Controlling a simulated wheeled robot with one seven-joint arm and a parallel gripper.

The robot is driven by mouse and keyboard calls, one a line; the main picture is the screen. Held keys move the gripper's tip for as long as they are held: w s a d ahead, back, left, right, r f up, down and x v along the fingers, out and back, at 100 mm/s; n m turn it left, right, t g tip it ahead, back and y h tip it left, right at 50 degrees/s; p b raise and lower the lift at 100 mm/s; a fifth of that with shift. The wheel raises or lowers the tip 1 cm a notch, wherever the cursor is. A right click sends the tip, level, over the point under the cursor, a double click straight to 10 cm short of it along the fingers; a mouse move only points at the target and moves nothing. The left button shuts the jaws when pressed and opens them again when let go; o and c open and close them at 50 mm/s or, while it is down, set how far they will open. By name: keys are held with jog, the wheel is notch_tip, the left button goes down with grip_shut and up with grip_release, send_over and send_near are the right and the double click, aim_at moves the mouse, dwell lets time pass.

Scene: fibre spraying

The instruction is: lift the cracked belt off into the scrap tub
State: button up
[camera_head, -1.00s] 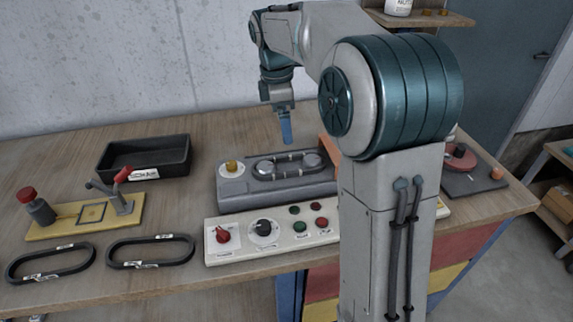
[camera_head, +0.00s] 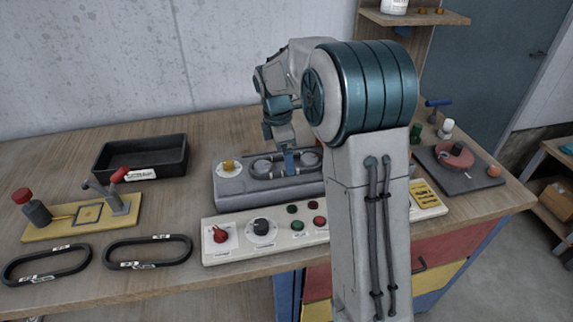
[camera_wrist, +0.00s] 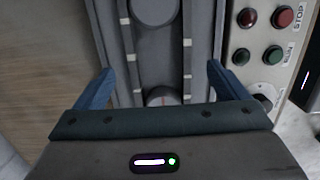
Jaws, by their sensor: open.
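A dark belt (camera_head: 250,172) with pale marks runs around two round pulleys on a grey drive unit (camera_head: 240,193). In the wrist view its two strands (camera_wrist: 128,55) run lengthwise past the pulleys; no crack can be made out. My gripper (camera_head: 289,161) is low over the belt, fingers pointing down. In the wrist view my gripper (camera_wrist: 161,82) is open, with one blue finger on each side of the two strands. I cannot tell if the fingers touch the belt. A black tub (camera_head: 170,166) with a white label stands at the back left; it looks empty.
Two loose belts (camera_head: 150,239) (camera_head: 45,252) lie at the front left. A yellow board with a red-handled clamp (camera_head: 118,203) stands behind them. A control panel (camera_head: 205,258) with buttons and knobs is in front of the drive unit. My arm hides part of the bench.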

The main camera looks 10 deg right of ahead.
jog(key=shift+d+f, duration=0.15)
jog(key=shift+f, duration=1.1)
jog(key=c, duration=1.1)
jog(key=shift+r, duration=0.15)
